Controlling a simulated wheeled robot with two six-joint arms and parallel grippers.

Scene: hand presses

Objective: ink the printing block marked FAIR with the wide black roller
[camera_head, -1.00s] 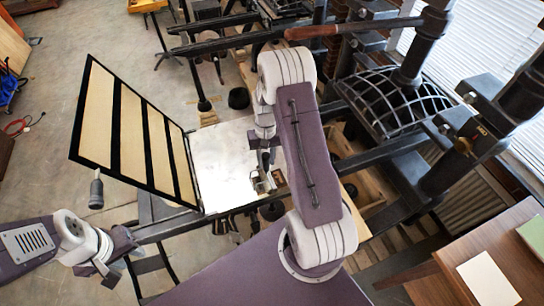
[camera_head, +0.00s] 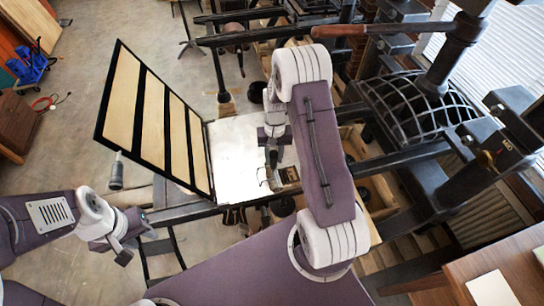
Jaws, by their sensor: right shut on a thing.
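My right gripper (camera_head: 273,158) points down over the pale press bed (camera_head: 236,152). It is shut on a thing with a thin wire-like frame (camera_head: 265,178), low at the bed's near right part. This may be the roller, but its width and colour cannot be made out. A small brown and dark block (camera_head: 290,175) lies just right of it; I cannot read any marking, nor tell whether they touch. My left gripper (camera_head: 124,257) hangs at the lower left, well away from the bed. Its fingers are too small to judge.
A hinged frame with black bars and tan panels (camera_head: 158,125) stands raised left of the bed, with a grey handle (camera_head: 116,170) beside it. Dark press bars and a gridded, curved part (camera_head: 415,105) stand at the right. A wooden table (camera_head: 470,262) is lower right. Open floor lies left.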

